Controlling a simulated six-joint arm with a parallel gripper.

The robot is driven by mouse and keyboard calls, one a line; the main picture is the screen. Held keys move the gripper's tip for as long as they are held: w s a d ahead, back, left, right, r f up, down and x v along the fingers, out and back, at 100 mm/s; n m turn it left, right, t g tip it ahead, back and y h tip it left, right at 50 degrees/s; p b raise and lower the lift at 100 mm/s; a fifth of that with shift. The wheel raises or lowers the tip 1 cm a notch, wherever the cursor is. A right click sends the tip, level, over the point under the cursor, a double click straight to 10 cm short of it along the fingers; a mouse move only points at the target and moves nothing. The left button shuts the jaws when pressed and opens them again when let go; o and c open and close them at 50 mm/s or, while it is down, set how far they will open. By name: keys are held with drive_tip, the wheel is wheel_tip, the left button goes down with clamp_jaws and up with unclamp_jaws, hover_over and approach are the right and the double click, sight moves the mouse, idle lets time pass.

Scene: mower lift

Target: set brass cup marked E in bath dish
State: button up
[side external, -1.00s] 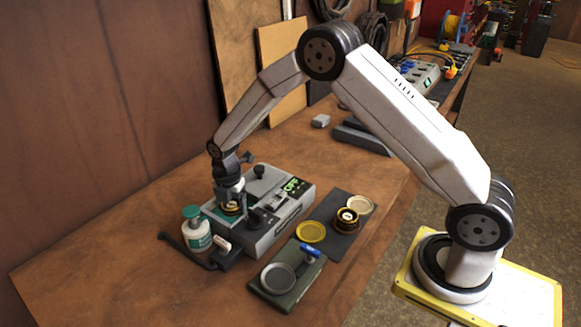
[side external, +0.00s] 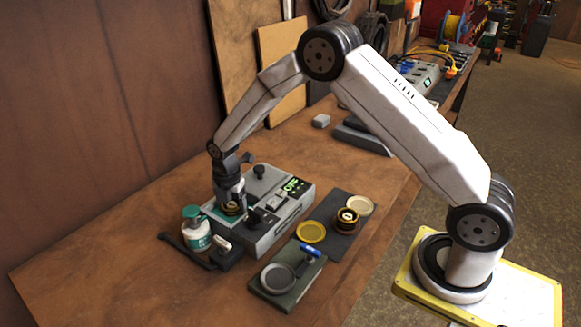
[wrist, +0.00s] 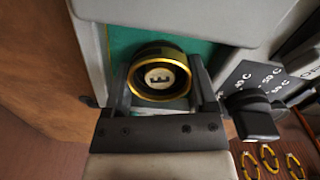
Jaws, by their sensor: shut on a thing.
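The brass cup marked E (wrist: 160,76) is dark with a bright gold rim and a pale disc lettered E. My gripper (wrist: 163,82) is shut on it, one finger on each side, in the wrist view. In the side view my gripper (side external: 231,206) points down over the left end of a grey bath unit (side external: 265,238). The cup is within that unit's teal well (wrist: 124,38), which I take to be the bath dish. I cannot tell whether the cup touches the bottom.
A bottle with a teal cap (side external: 196,232) and a black bar (side external: 186,250) stand close to the left. A green plate with a round grey pan (side external: 279,277) is in front. A dark mat (side external: 346,244) with another cup (side external: 346,220) and yellow dishes is right.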

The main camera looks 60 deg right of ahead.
sight(232, 205)
drive_tip(key=shift+f, duration=0.5)
drive_tip(key=o, duration=1)
drive_tip(key=shift+r, duration=0.1)
drive_tip(key=shift+r, duration=5.35)
drive_tip(key=shift+s, duration=0.1)
drive_tip(key=s+m+t, duration=0.1)
drive_tip(key=s+m, duration=0.6)
drive_tip(key=s+d+m, duration=0.1)
drive_tip(key=s+m, duration=0.6)
drive_tip(key=s+d+r+m+t, duration=0.1)
drive_tip(key=s+m, duration=0.6)
drive_tip(key=s, duration=0.1)
drive_tip(key=shift+d+m+t, duration=0.25)
drive_tip(key=shift+m+t, duration=0.05)
